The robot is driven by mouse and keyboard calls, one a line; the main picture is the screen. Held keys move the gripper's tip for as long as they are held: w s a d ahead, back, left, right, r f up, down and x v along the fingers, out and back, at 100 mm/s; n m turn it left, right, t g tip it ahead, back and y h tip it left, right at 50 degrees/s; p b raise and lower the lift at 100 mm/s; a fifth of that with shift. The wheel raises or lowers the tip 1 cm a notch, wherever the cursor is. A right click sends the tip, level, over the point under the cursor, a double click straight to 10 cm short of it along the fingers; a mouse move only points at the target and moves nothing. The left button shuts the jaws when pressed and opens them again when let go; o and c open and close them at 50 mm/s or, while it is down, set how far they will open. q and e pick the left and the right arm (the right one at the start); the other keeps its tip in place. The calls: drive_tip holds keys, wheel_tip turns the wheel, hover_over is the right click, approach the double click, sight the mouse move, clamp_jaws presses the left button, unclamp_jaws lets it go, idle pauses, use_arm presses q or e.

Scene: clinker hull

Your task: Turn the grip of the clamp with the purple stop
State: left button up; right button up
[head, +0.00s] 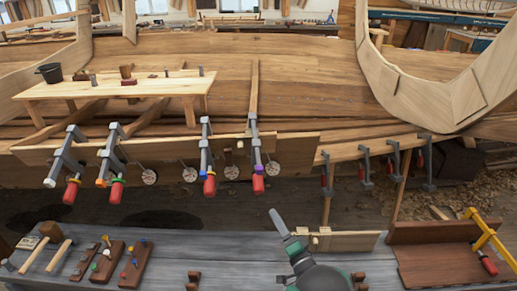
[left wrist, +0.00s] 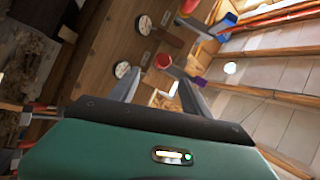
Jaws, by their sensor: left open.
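The clamp with the purple stop (head: 257,143) hangs on the hull plank, rightmost of the front row of clamps. Its red grip (head: 258,184) points down toward me. In the left wrist view a red grip (left wrist: 163,62) shows end-on beyond the fingers, with a purple part (left wrist: 197,81) beside it. My left gripper (head: 276,217) is open and empty, below and slightly right of that grip in the head view, apart from it. In the left wrist view its two fingers (left wrist: 157,85) spread on either side of the red grip's line. My right gripper is not in view.
Other red-gripped clamps, among them one with a blue stop (head: 204,143), stand to the left. More clamps (head: 391,160) hang at the right. A grey workbench (head: 215,248) below carries mallets (head: 48,238), wooden blocks and a yellow clamp (head: 489,239). Round discs hang between the clamps.

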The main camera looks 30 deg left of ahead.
use_arm(q)
drive_tip(key=shift+r, duration=0.1)
drive_tip(key=n+t+h+p, duration=0.4)
drive_tip(key=n+h, duration=0.4)
drive_tip(key=n, duration=0.4)
approach(258, 180)
drive_tip(key=x, duration=0.4)
drive_tip(key=f+x, duration=0.1)
drive_tip(key=x, duration=0.3)
drive_tip(key=f+x, duration=0.1)
drive_tip(key=x, duration=0.3)
drive_tip(key=shift+w+a+b, duration=0.1)
drive_tip(key=shift+w+b, duration=0.15)
drive_tip(key=shift+b, duration=0.1)
clamp_jaws()
